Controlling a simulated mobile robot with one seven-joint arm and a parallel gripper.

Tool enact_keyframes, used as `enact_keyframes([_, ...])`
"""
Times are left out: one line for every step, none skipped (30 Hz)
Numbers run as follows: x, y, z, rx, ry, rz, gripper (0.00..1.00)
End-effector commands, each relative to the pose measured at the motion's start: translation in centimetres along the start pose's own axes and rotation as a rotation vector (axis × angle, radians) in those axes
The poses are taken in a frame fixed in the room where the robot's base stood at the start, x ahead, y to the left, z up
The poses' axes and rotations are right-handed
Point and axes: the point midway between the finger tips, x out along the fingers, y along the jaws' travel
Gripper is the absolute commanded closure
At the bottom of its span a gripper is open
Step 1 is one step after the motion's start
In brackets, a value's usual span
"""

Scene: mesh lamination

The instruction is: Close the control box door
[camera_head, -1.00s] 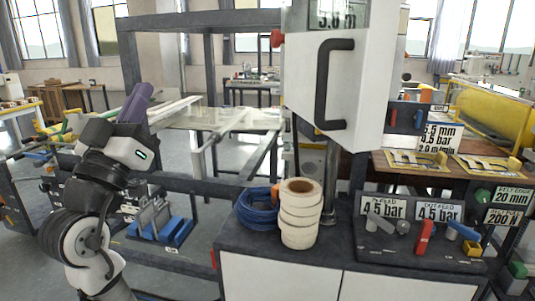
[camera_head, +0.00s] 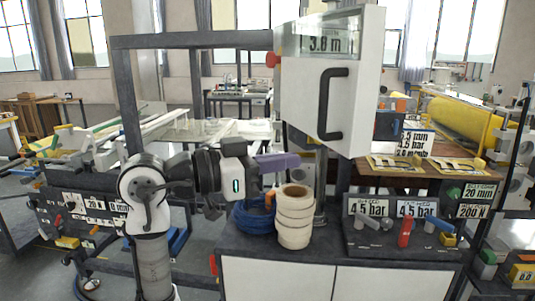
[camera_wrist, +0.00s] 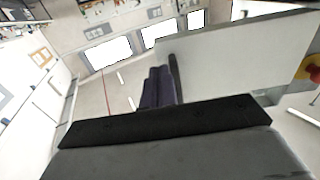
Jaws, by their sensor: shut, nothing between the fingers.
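My gripper (camera_head: 296,161) has purple fingers, shut and empty, pointing right just below the door's lower left part, above the tape rolls. In the wrist view the shut fingers (camera_wrist: 160,88) are beside a white panel (camera_wrist: 240,60), apparently the door, with a dark bar at its left end. Contact is unclear.
A stack of cream tape rolls (camera_head: 294,218) and a blue cable coil (camera_head: 252,218) stand on the cabinet under my gripper. A red knob (camera_head: 272,60) sits left of the box. A valve panel (camera_head: 400,240) lies to the right. A dark frame (camera_head: 125,100) stands at left.

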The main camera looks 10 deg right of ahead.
Motion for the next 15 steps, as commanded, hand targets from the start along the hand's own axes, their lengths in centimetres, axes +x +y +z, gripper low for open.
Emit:
enact_keyframes([1.2, 0.1, -0.4, -0.002, -0.001, 0.004, 1.00])
enact_keyframes([1.9, 0.1, -0.4, -0.002, -0.001, 0.003, 1.00])
enact_keyframes([2.7, 0.1, -0.5, -0.002, 0.000, 0.003, 1.00])
enact_keyframes([3.4, 0.0, -0.4, -0.003, -0.001, 0.002, 1.00])
enact_keyframes([4.0, 0.0, -0.4, -0.003, 0.000, 0.003, 1.00])
enact_keyframes([4.8, 0.1, -0.4, -0.002, 0.001, 0.002, 1.00])
enact_keyframes([5.3, 0.1, -0.4, -0.001, 0.000, 0.002, 1.00])
enact_keyframes([5.8, 0.0, -0.5, -0.001, 0.000, 0.002, 1.00])
enact_keyframes([6.4, 0.0, -0.5, -0.001, 0.001, 0.000, 1.00])
enact_keyframes([6.9, 0.0, -0.4, -0.001, 0.001, 0.001, 1.00])
enact_keyframes([7.2, 0.0, -0.4, -0.001, 0.001, 0.001, 1.00])
enact_keyframes([7.7, 0.0, -0.4, -0.001, 0.001, 0.000, 1.00])
enact_keyframes([8.0, 0.0, -0.3, -0.001, 0.001, 0.000, 1.00])
enact_keyframes([8.2, 0.0, -0.3, -0.001, 0.001, 0.000, 1.00])
enact_keyframes([8.5, 0.0, -0.2, -0.001, 0.002, 0.000, 1.00])
